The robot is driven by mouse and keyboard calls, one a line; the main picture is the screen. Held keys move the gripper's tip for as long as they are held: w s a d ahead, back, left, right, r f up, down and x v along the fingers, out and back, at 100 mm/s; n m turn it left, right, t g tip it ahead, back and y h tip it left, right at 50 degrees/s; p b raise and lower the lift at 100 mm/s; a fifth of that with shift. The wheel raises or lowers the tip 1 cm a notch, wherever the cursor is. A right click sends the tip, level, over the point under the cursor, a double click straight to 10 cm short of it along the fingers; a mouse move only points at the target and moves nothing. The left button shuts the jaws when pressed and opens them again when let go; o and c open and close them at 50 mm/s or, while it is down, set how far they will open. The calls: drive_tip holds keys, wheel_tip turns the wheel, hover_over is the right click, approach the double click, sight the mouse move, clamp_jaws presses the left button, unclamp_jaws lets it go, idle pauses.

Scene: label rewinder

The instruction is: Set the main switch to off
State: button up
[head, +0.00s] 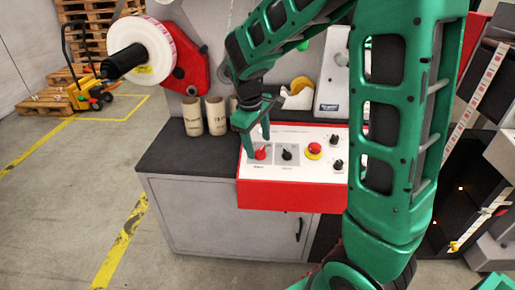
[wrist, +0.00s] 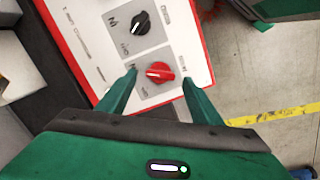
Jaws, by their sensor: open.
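The control panel (head: 290,196) is a red box with a white sloped face at the front of the grey cabinet. The main switch appears to be the red rotary knob (head: 261,154) at the panel's left end. It also shows in the wrist view (wrist: 160,72), on a grey plate whose lettering is too small to read. My gripper (head: 254,142) is open above the panel, its green fingers on either side of the red knob. In the wrist view my gripper (wrist: 158,82) frames the knob between its fingertips. I cannot tell whether they touch it.
A black knob (head: 287,154) sits right beside the red one. Farther right are a red-and-yellow stop button (head: 314,151) and two more black knobs. Cardboard cores (head: 216,115) stand behind on the dark cabinet top. A white label roll (head: 140,50) hangs at upper left.

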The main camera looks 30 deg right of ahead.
sight(260, 153)
drive_tip(key=shift+x, duration=1.45)
drive_tip(key=c, duration=1.1)
drive_tip(key=shift+o, duration=0.2)
drive_tip(key=shift+n, duration=0.4)
drive_tip(key=n, duration=0.5)
drive_tip(key=shift+t+h, duration=0.3)
drive_tip(key=n, duration=0.6)
drive_tip(key=shift+r+t, duration=0.1)
drive_tip(key=shift+t, duration=0.3)
